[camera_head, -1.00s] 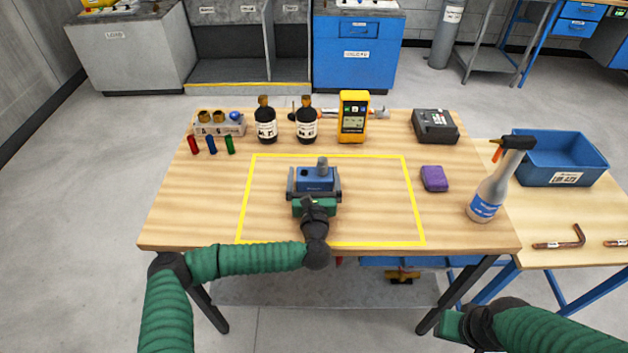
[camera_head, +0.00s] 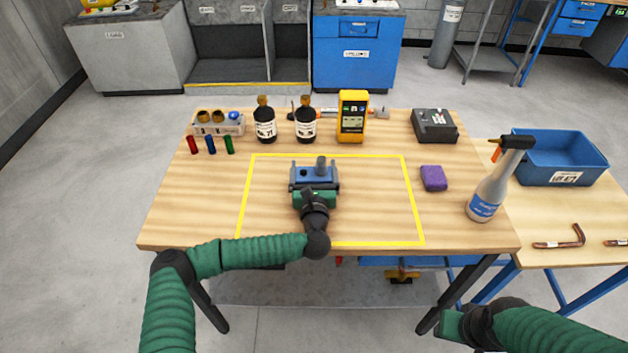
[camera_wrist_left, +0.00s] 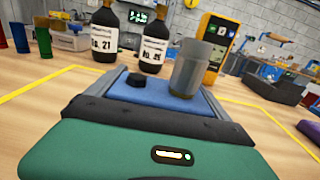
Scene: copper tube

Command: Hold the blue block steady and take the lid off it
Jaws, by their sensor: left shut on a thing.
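The blue block (camera_head: 314,173) sits inside the yellow outline on the table (camera_head: 210,195). A grey cylinder (camera_head: 321,163) stands up from its top, also seen in the left wrist view (camera_wrist_left: 191,68), beside a small dark knob (camera_wrist_left: 137,80). I cannot tell which part is the lid. My left gripper (camera_head: 314,185) is shut on the blue block from the near side, one finger at each side of it. My right gripper (camera_head: 450,326) is off the table at the lower right; its fingers are not clearly seen.
Two dark bottles (camera_head: 265,122), a yellow meter (camera_head: 353,117) and a dark device (camera_head: 435,125) stand along the back. A purple sponge (camera_head: 434,178) and a spray bottle (camera_head: 489,196) are at the right. The table around the block inside the outline is clear.

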